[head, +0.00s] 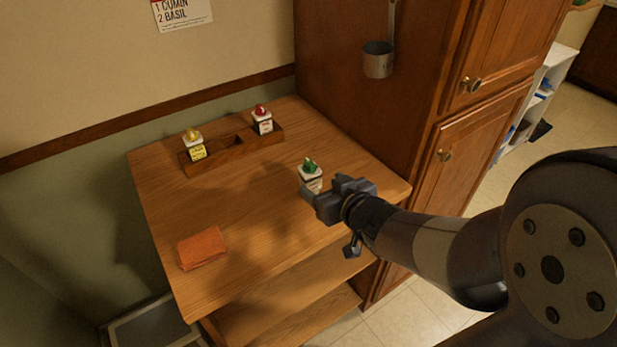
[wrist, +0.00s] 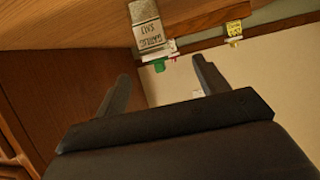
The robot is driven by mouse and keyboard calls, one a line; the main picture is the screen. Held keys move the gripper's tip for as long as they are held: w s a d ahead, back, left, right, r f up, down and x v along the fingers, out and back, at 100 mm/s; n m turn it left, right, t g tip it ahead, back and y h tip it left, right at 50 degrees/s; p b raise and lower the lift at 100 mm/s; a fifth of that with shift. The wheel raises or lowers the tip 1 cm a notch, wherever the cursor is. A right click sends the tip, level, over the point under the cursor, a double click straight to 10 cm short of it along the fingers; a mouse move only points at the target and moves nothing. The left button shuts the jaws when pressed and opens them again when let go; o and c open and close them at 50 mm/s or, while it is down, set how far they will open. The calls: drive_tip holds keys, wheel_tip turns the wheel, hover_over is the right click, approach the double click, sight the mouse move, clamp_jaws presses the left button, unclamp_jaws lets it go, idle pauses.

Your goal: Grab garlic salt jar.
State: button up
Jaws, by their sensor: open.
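In the wrist view the space between my fingers (wrist: 160,74) looks empty. My gripper hides a little of the jar's lower right side in the head view.
A wooden rack (head: 233,150) at the back holds a yellow-capped jar (head: 194,146) and a red-capped jar (head: 263,121). A folded orange cloth (head: 202,248) lies at the front left. A tall wooden cabinet (head: 400,130) borders the table on the right. The table's middle is clear.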

sight(315, 176)
drive_tip(key=x, duration=0.4)
drive_tip(key=shift+f, duration=0.1)
drive_tip(key=shift+d+x, duration=0.2)
drive_tip(key=shift+x, duration=2.5)
drive_tip(key=shift+w, duration=0.1)
drive_tip(key=shift+d, duration=0.1)
drive_tip(key=shift+c, duration=0.4)
drive_tip(key=c, duration=1)
